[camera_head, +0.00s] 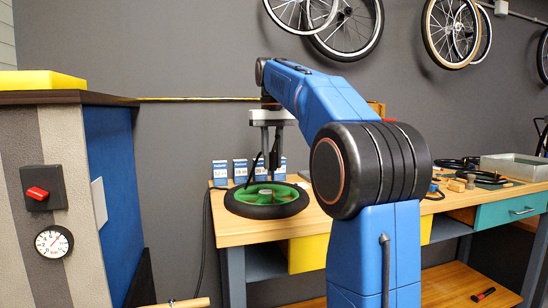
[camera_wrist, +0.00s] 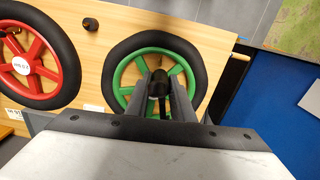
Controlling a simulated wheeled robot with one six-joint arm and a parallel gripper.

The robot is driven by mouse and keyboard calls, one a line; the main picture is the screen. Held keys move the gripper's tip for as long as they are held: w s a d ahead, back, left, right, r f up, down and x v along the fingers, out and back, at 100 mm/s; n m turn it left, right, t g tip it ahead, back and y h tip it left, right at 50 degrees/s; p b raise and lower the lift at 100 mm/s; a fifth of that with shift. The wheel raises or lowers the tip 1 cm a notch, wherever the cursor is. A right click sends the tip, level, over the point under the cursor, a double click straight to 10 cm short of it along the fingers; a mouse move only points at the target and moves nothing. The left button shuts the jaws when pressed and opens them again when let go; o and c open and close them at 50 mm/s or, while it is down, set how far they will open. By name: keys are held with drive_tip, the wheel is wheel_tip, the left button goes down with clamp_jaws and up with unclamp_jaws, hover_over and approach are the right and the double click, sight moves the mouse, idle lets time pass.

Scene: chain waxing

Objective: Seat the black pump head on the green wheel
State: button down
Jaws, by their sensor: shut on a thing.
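The green wheel (camera_head: 287,193) with its black tyre lies flat on the wooden bench top in the head view. It also shows in the wrist view (camera_wrist: 150,54), below my fingers. My gripper (camera_head: 270,164) points straight down over the wheel. In the wrist view its two fingers (camera_wrist: 163,92) are shut on the black pump head (camera_wrist: 159,82). The pump head is near the middle of the wheel. The fingers hide part of the hub and rim, so I cannot tell whether the pump head touches the wheel.
A red wheel (camera_wrist: 30,66) lies beside the green one in the wrist view, with a small black piece (camera_wrist: 90,24) nearby. Several blue and white boxes (camera_head: 240,171) stand behind the wheel. A grey tray (camera_head: 513,167) and tools are at the right. A blue-sided cabinet (camera_head: 110,180) stands left.

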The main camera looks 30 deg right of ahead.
sight(273, 150)
drive_tip(key=shift+f, duration=2.8)
drive_tip(key=shift+f, duration=1.1)
drive_tip(key=c, duration=1.5)
unclamp_jaws()
drive_tip(key=shift+o, duration=0.2)
wheel_tip(273, 150, up, 12)
drive_tip(key=shift+s, duration=0.1)
